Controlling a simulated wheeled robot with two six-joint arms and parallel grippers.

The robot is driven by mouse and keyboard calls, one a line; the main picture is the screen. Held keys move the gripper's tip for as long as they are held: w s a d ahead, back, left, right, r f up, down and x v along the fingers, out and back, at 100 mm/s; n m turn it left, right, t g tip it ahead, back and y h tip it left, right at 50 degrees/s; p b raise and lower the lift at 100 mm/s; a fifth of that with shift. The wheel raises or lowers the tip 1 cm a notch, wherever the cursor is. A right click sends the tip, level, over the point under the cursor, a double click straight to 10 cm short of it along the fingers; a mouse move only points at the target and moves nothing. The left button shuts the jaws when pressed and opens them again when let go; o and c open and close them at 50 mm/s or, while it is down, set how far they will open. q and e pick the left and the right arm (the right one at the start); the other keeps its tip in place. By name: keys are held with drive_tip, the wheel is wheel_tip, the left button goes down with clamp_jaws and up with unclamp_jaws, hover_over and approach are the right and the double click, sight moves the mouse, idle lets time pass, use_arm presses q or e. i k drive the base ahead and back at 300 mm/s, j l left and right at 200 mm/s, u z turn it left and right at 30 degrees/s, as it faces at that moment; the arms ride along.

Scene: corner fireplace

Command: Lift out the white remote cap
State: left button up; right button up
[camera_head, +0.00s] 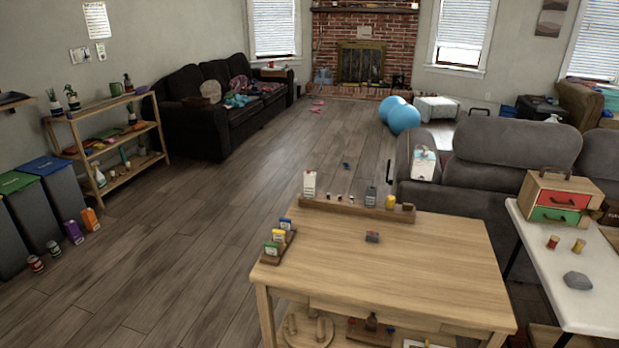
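A wooden table (430,262) stands in front of me. A long wooden rack (345,207) lies along its far edge. A white upright block (309,184) stands at the rack's left end. Several tiny pegs with pale and red parts stand beside it. A dark grey upright piece (371,196) and a yellow cylinder (390,202) stand further right. I cannot tell which piece is the white remote cap; the parts are too small. A small grey and red block (372,237) lies alone on the tabletop. Neither of my grippers is in view.
A small wooden holder (288,247) with coloured blocks sits at the table's left edge. A white side table (580,296) with a drawer box (556,197) stands at right. A grey sofa (468,180) is behind.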

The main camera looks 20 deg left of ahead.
sight(311, 177)
drive_tip(key=i+j+z, duration=0.2)
drive_tip(key=j, duration=0.25)
drive_tip(key=i+j+z, duration=0.1)
drive_tip(key=j+z, duration=0.15)
drive_tip(key=j, duration=0.2)
drive_tip(key=j+z, duration=0.2)
drive_tip(key=j, duration=0.3)
drive_tip(key=i, duration=0.05)
